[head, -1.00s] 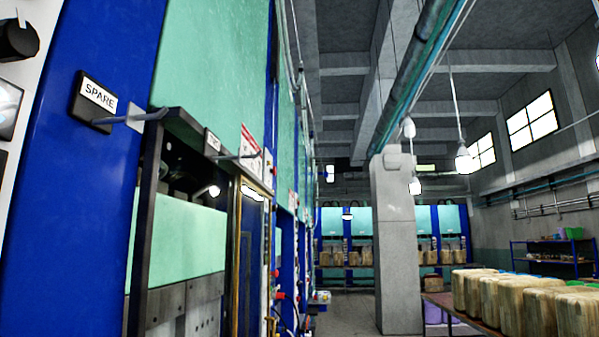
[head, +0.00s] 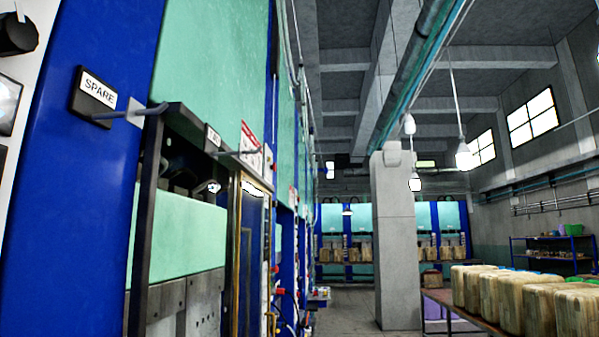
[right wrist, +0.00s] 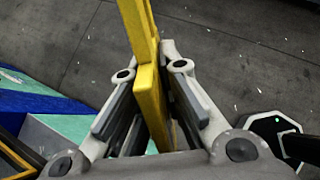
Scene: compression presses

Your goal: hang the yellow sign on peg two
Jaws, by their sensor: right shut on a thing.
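In the right wrist view my right gripper (right wrist: 152,62) is shut on the yellow sign (right wrist: 150,90). The sign shows nearly edge-on as a long yellow strip running up out of the frame, so its face and hole cannot be seen. In the head view a peg (head: 146,112) sticks out from the blue post beside a black plate labelled SPARE (head: 94,96). Further along, a second peg (head: 236,153) sticks out beside a small label (head: 212,136) too small to read. Both pegs look bare. Neither gripper shows in the head view.
A press with green panels (head: 185,235) and a dark frame stands beside the posts on the left. A concrete pillar (head: 398,230) stands in the middle. A table with several tan blocks (head: 535,300) is at the right. Grey floor (right wrist: 235,50) lies beneath the sign.

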